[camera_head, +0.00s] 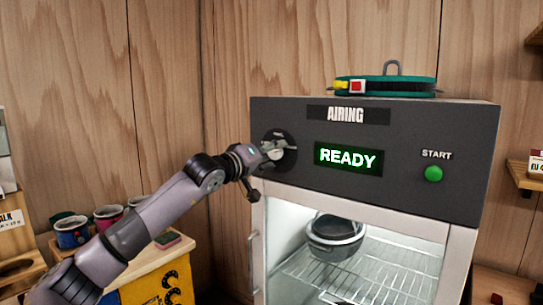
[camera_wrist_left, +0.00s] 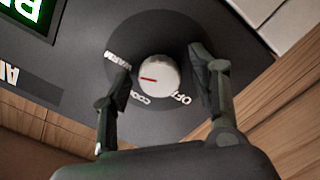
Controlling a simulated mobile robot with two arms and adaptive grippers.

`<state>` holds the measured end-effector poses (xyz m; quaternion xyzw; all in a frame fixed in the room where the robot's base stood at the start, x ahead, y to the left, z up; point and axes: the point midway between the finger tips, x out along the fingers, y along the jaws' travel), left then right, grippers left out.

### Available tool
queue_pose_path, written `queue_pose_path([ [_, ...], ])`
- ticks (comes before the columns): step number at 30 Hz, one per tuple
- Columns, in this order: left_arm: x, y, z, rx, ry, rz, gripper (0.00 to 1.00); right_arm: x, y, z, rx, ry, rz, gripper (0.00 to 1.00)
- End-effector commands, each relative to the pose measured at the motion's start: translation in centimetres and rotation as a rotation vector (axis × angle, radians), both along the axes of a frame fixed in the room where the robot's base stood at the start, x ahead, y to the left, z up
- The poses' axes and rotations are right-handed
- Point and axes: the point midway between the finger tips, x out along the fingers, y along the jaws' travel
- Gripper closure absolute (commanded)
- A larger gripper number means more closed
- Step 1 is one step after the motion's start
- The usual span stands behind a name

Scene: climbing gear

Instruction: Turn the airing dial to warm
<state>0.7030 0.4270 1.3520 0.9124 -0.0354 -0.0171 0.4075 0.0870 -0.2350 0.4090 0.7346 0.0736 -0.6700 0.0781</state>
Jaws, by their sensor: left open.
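The airing dial is a white round knob with a red mark on a dark disc on the cabinet's front panel. In the left wrist view the dial (camera_wrist_left: 160,77) sits between my open left gripper's (camera_wrist_left: 162,66) two fingers, with a visible gap on the right side. Its red mark points left in that view, between the WARM and COOL labels; OFF is at the lower right. In the head view my left gripper (camera_head: 270,152) is at the dial (camera_head: 281,149) and partly covers it. I do not see my right gripper.
The dark panel (camera_head: 400,185) carries the AIRING label, a green READY display (camera_head: 348,157) and a green START button (camera_head: 433,174). A green strap coil (camera_head: 385,86) lies on top. Cups (camera_head: 72,232) stand at left.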

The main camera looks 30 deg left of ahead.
Motion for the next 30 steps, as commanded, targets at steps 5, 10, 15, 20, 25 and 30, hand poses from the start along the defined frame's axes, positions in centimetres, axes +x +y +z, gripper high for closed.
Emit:
queue_pose_path([
  [5, -0.5, 0.1, 0.0, 0.0, -0.001, 0.0, 0.45, 0.0, -0.2, 0.0, -0.002, 0.001, 0.001, 0.6],
  [10, -3.1, 0.4, 0.0, 0.005, 0.0, 0.002, 0.45, 0.0, -0.1, 0.0, -0.001, 0.0, 0.001, 0.6],
  [15, -6.7, 0.7, -0.1, 0.007, 0.002, 0.003, 0.45, 0.0, -0.1, 0.0, -0.001, 0.0, 0.0, 0.6],
  [20, -9.4, 0.8, -0.1, 0.008, 0.004, 0.001, 0.45, 0.0, 0.0, 0.0, 0.0, 0.0, 0.0, 0.6],
  [25, -11.0, 1.1, -0.1, 0.004, 0.001, 0.004, 0.45, 0.0, 0.0, 0.0, 0.0, 0.0, 0.0, 0.6],
  [30, -11.8, 1.0, 0.0, 0.002, 0.001, 0.001, 0.45, 0.0, 0.0, 0.0, 0.0, 0.0, 0.0, 0.6],
])
